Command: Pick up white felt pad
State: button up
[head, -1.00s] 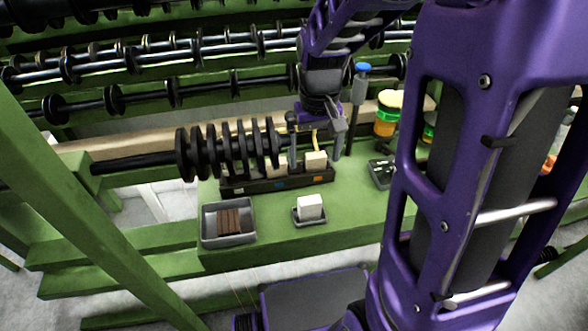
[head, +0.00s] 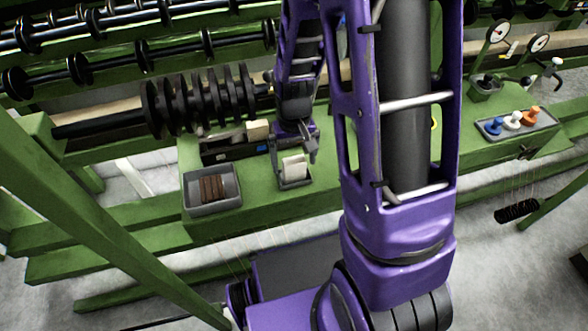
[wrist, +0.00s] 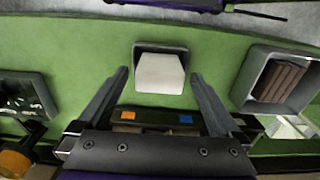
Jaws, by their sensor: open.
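The white felt pad (head: 294,167) is a pale block in a small grey tray (head: 296,183) on the green bench. In the wrist view the pad (wrist: 159,73) lies ahead of and between the fingertips, with the tray's dark rim (wrist: 160,47) around it. My gripper (wrist: 158,76) is open and empty, its two fingers spread to either side of the pad's near edge. In the head view my gripper (head: 294,148) hangs just above the pad, partly covering it. I cannot tell whether the fingers touch it.
A grey tray with brown blocks (head: 212,190) stands left of the pad. A dark rack with blue and orange labels (wrist: 155,117) sits close behind. Black discs on a bar (head: 200,100) are at the back left. A tray of coloured spools (head: 516,122) is far right.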

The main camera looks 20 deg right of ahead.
jog(key=shift+f, duration=0.35)
jog(key=shift+c, duration=0.3)
